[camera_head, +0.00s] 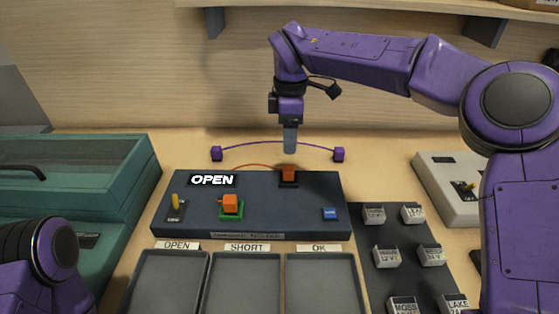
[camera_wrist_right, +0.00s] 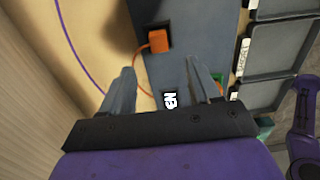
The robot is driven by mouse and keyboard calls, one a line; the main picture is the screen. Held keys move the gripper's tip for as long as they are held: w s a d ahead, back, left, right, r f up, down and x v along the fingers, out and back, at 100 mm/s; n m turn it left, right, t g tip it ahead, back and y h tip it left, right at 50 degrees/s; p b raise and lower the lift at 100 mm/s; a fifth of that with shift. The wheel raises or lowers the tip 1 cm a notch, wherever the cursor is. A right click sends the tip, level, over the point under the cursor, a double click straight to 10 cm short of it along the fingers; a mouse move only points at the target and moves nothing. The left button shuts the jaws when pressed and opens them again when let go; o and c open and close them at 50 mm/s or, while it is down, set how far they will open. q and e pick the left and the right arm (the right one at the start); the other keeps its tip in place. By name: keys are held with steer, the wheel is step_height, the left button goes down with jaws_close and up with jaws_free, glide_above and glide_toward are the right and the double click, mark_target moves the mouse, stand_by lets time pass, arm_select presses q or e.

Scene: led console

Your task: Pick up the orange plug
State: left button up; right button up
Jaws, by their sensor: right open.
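One orange plug (camera_head: 289,174) sits in a black socket at the back of the dark console (camera_head: 285,214). An orange cable runs left from it. It also shows in the right wrist view (camera_wrist_right: 157,41), beyond the fingertips. Another orange plug (camera_head: 230,203) sits in a green socket further forward on the console. My right gripper (camera_head: 290,150) points down above the back plug. Its fingers (camera_wrist_right: 160,78) are apart with nothing held between them. My left arm shows at the lower left, but its gripper is out of frame.
A purple cable with purple end blocks (camera_head: 216,153) lies behind the console. The display (camera_head: 212,180) reads OPEN. A yellow switch (camera_head: 175,204) and blue button (camera_head: 330,214) are on the console. Grey trays (camera_head: 168,252) stand in front; labelled blocks (camera_head: 374,213) are at right.

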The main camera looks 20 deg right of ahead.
mark_target(289, 168)
steer(key=shift+w+f, duration=0.15)
steer(key=shift+f, duration=0.2)
steer(key=f, duration=0.1)
steer(key=s+f, duration=0.1)
steer(key=f+p, duration=0.1)
steer(key=shift+s+f, duration=0.1)
steer(key=shift+s, duration=0.25)
steer(key=f+p, duration=0.1)
steer(key=f, duration=0.1)
steer(key=w+f, duration=0.1)
steer(key=f+p, duration=0.1)
steer(key=f, duration=0.1)
steer(key=shift+w+f+p, duration=0.3)
steer(key=shift+w+f, duration=0.05)
steer(key=shift+w, duration=0.05)
steer(key=shift+f, duration=0.2)
steer(key=shift+s, duration=0.25)
arm_select(q)
steer(key=r, duration=0.3)
steer(key=shift+s+r, duration=0.25)
arm_select(e)
steer(key=shift+w, duration=0.1)
steer(key=c, duration=1.1)
